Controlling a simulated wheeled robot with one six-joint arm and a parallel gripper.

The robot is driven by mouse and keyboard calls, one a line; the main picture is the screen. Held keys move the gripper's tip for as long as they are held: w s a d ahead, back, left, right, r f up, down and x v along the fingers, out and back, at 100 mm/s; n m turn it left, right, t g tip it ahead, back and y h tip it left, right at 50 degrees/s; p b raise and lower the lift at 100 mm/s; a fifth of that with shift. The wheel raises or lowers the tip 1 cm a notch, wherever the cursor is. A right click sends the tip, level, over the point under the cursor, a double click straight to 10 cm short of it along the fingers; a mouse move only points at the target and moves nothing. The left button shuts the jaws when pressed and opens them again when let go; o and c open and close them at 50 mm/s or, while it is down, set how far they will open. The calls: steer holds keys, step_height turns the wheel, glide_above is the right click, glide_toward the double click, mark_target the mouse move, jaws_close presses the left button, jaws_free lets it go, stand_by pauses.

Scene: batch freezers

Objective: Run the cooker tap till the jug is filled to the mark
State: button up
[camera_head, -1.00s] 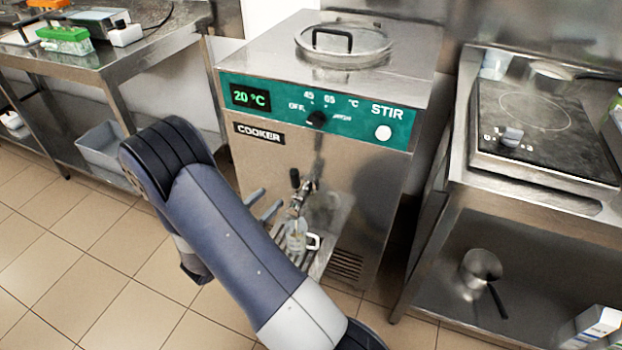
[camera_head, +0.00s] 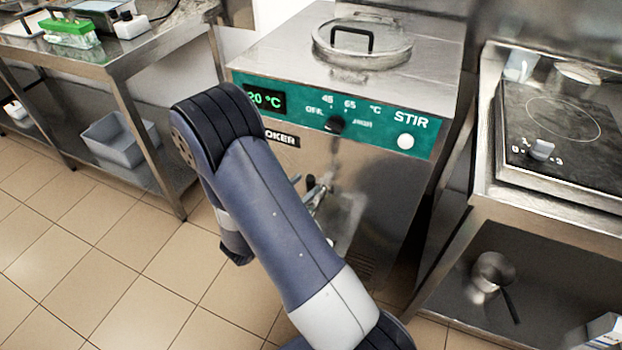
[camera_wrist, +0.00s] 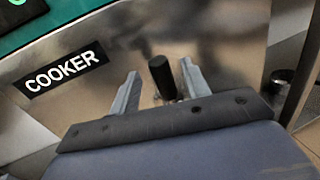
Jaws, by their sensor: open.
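The cooker (camera_head: 385,185) is a steel box with a green panel that reads 20 °C. Its tap (camera_head: 316,194) is on the front, partly hidden by my arm in the head view. In the wrist view the black tap handle (camera_wrist: 160,77) stands upright between the two grey fingers of my gripper (camera_wrist: 159,69). The gripper is open, with a gap visible on each side of the handle.
A steel table (camera_head: 165,45) with a grey bin (camera_head: 112,140) on its lower shelf stands left. A hob (camera_head: 555,125) sits on a steel bench at the right, with a small pan (camera_head: 493,270) below. Tiled floor at the left is clear.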

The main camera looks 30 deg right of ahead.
mark_target(307, 183)
steer(key=shift+x, duration=1.7)
steer(key=shift+c, duration=0.2)
jaws_close()
